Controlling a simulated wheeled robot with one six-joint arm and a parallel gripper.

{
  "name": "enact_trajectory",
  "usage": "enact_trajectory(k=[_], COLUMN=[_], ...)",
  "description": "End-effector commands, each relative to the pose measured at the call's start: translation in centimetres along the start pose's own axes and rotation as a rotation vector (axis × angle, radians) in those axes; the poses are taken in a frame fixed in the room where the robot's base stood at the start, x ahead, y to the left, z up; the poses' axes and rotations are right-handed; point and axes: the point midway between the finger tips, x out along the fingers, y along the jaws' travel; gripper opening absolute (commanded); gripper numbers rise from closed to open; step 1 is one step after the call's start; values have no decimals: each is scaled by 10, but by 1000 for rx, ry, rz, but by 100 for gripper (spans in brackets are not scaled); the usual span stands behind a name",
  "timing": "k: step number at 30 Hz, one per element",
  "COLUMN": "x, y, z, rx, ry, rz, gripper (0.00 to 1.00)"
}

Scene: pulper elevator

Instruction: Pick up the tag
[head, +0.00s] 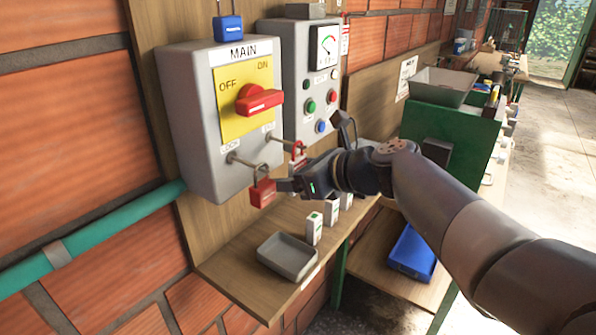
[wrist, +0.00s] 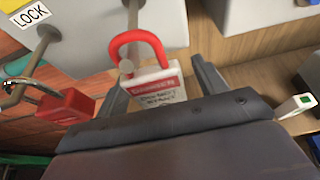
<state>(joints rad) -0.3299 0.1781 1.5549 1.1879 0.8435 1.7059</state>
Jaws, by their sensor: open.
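The tag (wrist: 158,88), white with a red top band and a red loop, hangs by its loop from a peg. In the head view the tag (head: 298,155) shows at the right peg under the MAIN box, partly hidden by my gripper. My gripper (wrist: 160,88) is open, with one finger on each side of the tag in the wrist view. I cannot tell whether either finger touches it. In the head view my gripper (head: 285,185) is just below the pegs.
A red padlock (head: 263,192) hangs on the left peg close to my gripper; it also shows in the wrist view (wrist: 68,105). The MAIN switch box (head: 195,130) stands behind. A grey tray (head: 287,257) and small white blocks (head: 314,228) are on the shelf below.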

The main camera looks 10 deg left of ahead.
Motion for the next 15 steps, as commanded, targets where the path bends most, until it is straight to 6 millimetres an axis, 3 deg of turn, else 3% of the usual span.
enact_trajectory(k=[6,15], x=[0,0], y=[0,0], z=[0,0], rx=[0,0], ry=[0,0], rz=[0,0], gripper=[66,42])
